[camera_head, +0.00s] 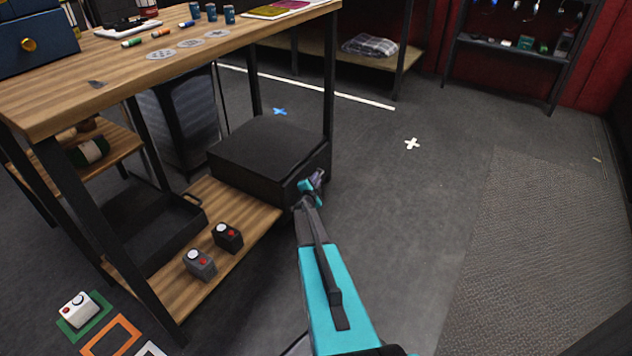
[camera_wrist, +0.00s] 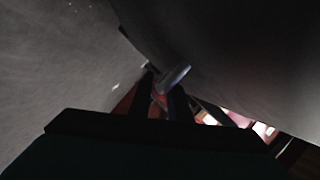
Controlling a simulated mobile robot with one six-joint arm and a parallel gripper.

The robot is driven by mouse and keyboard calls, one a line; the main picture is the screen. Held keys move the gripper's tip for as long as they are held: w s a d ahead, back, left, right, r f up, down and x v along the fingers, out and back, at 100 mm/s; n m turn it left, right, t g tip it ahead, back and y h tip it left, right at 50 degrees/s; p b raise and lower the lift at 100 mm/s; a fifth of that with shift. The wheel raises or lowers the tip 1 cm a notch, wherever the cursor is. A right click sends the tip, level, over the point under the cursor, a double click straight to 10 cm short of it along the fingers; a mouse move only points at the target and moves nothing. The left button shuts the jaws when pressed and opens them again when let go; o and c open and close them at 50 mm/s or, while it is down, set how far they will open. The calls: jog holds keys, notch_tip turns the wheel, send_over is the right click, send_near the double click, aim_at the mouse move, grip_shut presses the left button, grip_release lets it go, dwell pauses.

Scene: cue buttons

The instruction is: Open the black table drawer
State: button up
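The black drawer (camera_head: 258,150) is a dark box unit on the lower shelf at the right end of the wooden table. Its front faces right, and I see no open gap along it. My gripper (camera_head: 312,184) is at the drawer's front, low and near the table's right leg. In the wrist view a grey rounded bar (camera_wrist: 174,76), which looks like the handle, lies at the tips of my dark fingers (camera_wrist: 162,84). The wrist view is dark, and I cannot tell whether the fingers grip the bar. My gripper hides part of the front.
The wooden table (camera_head: 110,78) has a black leg (camera_head: 329,85) close to my gripper. A black tray (camera_head: 150,235) and two button boxes (camera_head: 228,238) (camera_head: 200,264) sit on the lower shelf (camera_head: 235,203). The floor (camera_head: 400,220) to the right is clear.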

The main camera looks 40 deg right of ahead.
grip_shut()
jog(key=shift+s, duration=0.2)
